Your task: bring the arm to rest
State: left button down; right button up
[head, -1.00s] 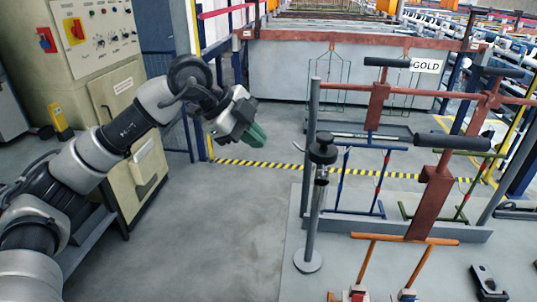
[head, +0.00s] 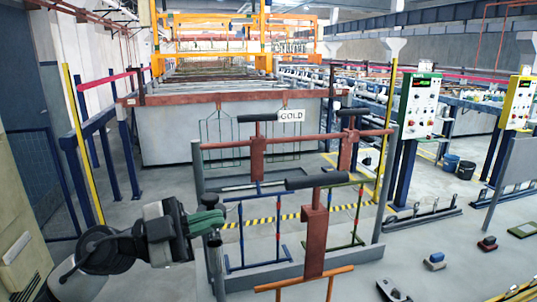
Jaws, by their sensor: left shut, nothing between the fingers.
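My left gripper (head: 207,222) is in the head view at the lower left, with green fingers that are shut and empty. It sits at the left end of the rack stand, close to its left post (head: 198,180) in the picture; I cannot tell whether they touch. My left arm (head: 110,250) comes in from the lower left corner. My right gripper is out of view.
The rack stand carries red hangers (head: 314,240) with black handles and coloured frames. A GOLD sign (head: 291,115) hangs at a tank behind. A green control panel (head: 419,105) stands right.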

pick_arm(q)
jog(key=s+a+f+n+t+y, duration=0.1)
jog(key=a+f+n+t+y, duration=0.45)
jog(key=f+n+y, duration=0.55)
jog(key=s+a+f+n+t+y, duration=0.1)
jog(key=a+f+n+t+y, duration=0.45)
jog(key=f+n+y, duration=0.55)
jog(key=s+f+g+h, duration=0.1)
jog(key=s+f+g, duration=0.55)
jog(key=s, duration=0.35)
jog(key=s+f+g+h, duration=0.1)
jog(key=s+f+g, duration=0.6)
jog(key=s, duration=0.4)
notch_tip(320, 180, down, 30)
jog(key=s, duration=0.3)
jog(key=s+a+f+g, duration=0.1)
jog(key=s+a+f, duration=0.2)
jog(key=s+f, duration=1)
jog(key=shift+s+f+m, duration=0.3)
jog(key=shift+s+f, duration=0.05)
jog(key=shift+s, duration=0.5)
